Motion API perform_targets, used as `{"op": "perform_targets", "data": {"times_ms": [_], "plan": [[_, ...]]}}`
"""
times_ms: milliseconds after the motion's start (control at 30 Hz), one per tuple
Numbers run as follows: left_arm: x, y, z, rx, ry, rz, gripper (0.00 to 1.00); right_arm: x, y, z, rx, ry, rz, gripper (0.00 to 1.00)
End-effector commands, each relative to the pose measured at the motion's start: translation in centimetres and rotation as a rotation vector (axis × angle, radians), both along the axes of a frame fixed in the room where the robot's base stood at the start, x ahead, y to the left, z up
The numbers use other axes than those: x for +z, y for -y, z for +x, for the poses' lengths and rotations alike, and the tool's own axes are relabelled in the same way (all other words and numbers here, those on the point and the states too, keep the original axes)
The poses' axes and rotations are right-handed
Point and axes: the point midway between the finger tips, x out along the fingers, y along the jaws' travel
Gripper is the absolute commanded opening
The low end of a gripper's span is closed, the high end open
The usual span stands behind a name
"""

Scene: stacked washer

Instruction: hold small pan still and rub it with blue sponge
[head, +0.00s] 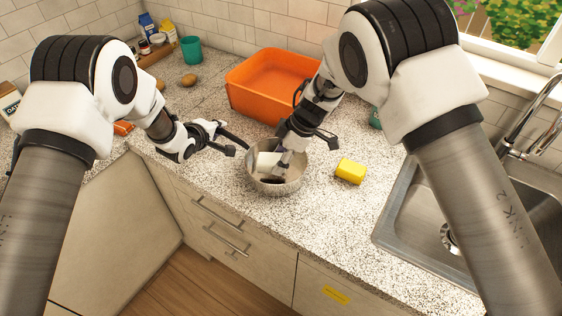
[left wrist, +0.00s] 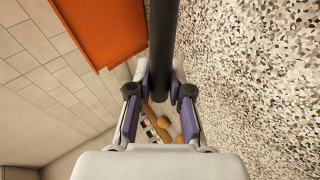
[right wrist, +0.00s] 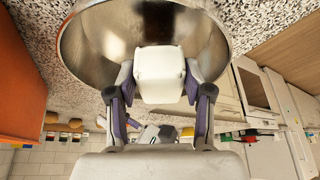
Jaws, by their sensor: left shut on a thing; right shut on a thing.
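The small pan (head: 292,184) is a round metal pan standing on the speckled counter, and its bowl fills the top of the right wrist view (right wrist: 75,50). My left gripper (head: 224,139) is shut on the pan's dark handle (head: 237,142), a black bar between the fingers in the left wrist view (left wrist: 163,45). My right gripper (head: 279,163) reaches down into the pan and is shut on a whitish block (head: 266,160), which shows clearly in the right wrist view (right wrist: 160,75). I see no blue sponge. The block's contact with the pan floor is hard to tell.
A yellow sponge (head: 351,171) lies on the counter right of the pan. An orange basin (head: 262,82) stands behind it. The sink (head: 400,232) is at the right. A green cup (head: 191,50) and potatoes (head: 188,80) stand at the back left. The counter's front edge is close.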

Motion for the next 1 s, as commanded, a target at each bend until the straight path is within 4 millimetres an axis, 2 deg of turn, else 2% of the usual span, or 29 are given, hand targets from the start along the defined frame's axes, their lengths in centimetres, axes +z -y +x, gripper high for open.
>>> {"op": "perform_targets", "data": {"times_ms": [433, 867, 1000], "plan": [[0.0, 0.0, 0.0, 0.000, 0.000, 0.000, 0.00, 4.0, 0.0, 0.0, 0.000, 0.001, 0.000, 0.23], [0.0, 0.0, 0.0, 0.000, 0.000, 0.000, 0.00, 4.5, 0.0, 0.0, 0.000, -0.001, 0.000, 0.23], [0.0, 0.0, 0.0, 0.000, 0.000, 0.000, 0.00, 5.5, 0.0, 0.0, 0.000, 0.002, 0.000, 0.23]]}}
